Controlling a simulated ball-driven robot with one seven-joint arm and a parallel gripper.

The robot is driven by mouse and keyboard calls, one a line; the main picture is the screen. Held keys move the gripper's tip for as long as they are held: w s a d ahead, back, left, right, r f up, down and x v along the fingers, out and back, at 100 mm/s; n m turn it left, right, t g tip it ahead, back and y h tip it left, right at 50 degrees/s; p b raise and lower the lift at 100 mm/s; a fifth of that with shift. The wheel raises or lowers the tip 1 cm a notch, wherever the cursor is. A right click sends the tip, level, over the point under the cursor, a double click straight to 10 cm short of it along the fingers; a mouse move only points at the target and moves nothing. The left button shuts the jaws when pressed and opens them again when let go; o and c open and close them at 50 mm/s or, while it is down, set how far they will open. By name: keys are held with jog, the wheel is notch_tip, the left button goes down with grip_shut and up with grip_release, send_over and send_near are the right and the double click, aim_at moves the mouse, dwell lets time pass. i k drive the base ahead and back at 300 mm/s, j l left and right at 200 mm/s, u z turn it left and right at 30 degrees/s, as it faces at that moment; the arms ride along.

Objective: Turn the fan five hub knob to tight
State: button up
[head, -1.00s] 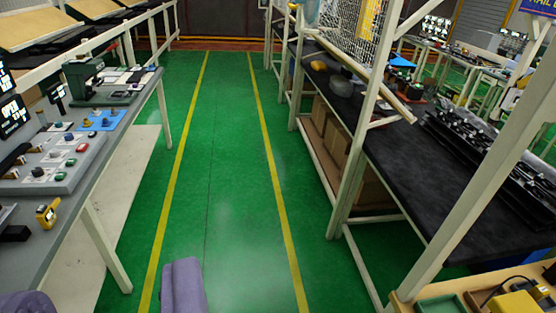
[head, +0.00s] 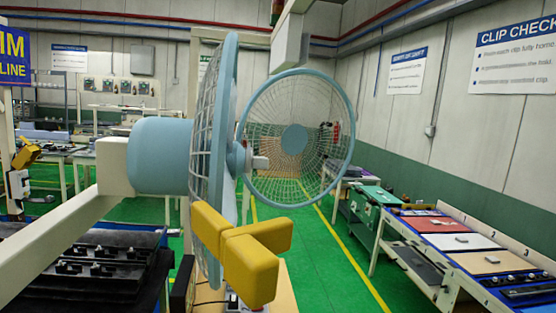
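A pale blue fan with a round motor housing (head: 160,155) is at centre left, seen side-on with its wire cage (head: 208,150). At its hub, a small light-grey knob-like part (head: 260,162) sticks out to the right; its setting cannot be read. A round blue wire guard (head: 294,138) with a solid centre disc faces me just right of the hub. A large yellow T-shaped piece (head: 250,268) stands in front of the fan's lower edge; I cannot tell what it is fixed to. I cannot make out my gripper in this view.
A pale beam (head: 62,240) runs up to the fan's housing from lower left. Black trim parts (head: 95,268) lie on a bench there. A sloped bench with coloured panels (head: 450,240) is at right. Green floor (head: 330,265) with a yellow line is free between.

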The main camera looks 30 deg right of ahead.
aim_at(261, 162)
jog(key=i+j+z, duration=0.1)
jog(key=j+z, duration=0.25)
jog(key=j, duration=0.2)
jog(key=j+z, duration=0.35)
jog(key=j, duration=0.25)
jog(key=j+z, duration=0.35)
jog(key=j, duration=0.2)
jog(key=l+u, duration=0.25)
jog(key=l, duration=0.4)
jog(key=l+u, duration=0.25)
jog(key=l, duration=0.35)
jog(key=l+u, duration=0.25)
jog(key=l, duration=0.4)
jog(key=k+l+u, duration=0.1)
jog(key=l+u, duration=0.15)
jog(key=l, duration=0.35)
jog(key=i+z, duration=0.45)
jog(key=i, duration=0.2)
